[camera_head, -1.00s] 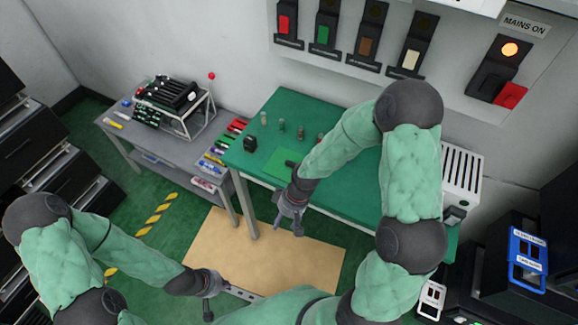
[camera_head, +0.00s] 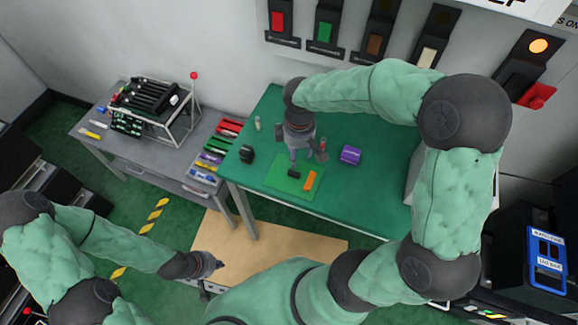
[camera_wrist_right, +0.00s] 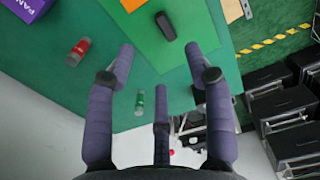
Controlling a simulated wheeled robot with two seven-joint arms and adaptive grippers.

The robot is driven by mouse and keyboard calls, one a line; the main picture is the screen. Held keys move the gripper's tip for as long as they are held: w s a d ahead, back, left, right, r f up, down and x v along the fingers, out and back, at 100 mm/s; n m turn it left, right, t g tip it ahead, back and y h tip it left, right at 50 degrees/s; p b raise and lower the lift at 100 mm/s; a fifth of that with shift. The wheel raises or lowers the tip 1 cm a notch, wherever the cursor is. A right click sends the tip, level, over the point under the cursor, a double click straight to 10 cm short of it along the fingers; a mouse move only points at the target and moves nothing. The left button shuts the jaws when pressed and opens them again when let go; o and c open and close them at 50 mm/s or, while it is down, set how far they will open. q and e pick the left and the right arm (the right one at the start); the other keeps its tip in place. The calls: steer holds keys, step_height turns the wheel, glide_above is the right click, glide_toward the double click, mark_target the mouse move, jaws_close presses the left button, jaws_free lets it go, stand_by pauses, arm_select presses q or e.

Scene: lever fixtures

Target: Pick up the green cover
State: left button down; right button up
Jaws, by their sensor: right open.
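A small cylinder with a green label (camera_wrist_right: 140,102) stands on the green table (camera_head: 375,185); it is the only loose green piece I can make out that could be the cover. In the right wrist view it lies between the left and middle fingers, apart from them. My right gripper (camera_head: 301,157) is over the table, pointing down, and hides that cylinder in the head view. Its three fingers (camera_wrist_right: 163,70) are spread and empty. My left gripper (camera_head: 214,265) hangs low at the left, away from the table; its fingers are too small to judge.
A red-labelled cylinder (camera_wrist_right: 78,52) stands close by. A purple box (camera_head: 350,155), a black block (camera_head: 247,154) and a green mat (camera_head: 282,186) with an orange piece (camera_head: 310,181) are on the table. A grey side table (camera_head: 97,150) carries a black rack. Wall levers are behind.

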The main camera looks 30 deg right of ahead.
steer(key=b, duration=0.2)
glide_above(295, 171)
steer(key=f, duration=0.5)
steer(key=shift+s+d+f, duration=0.15)
steer(key=shift+s+f, duration=0.1)
steer(key=shift+f, duration=0.15)
steer(key=f, duration=0.2)
steer(key=f+b, duration=0.1)
steer(key=f, duration=0.1)
steer(key=shift+w+a+f, duration=0.2)
steer(key=shift+f, duration=0.15)
jaws_close()
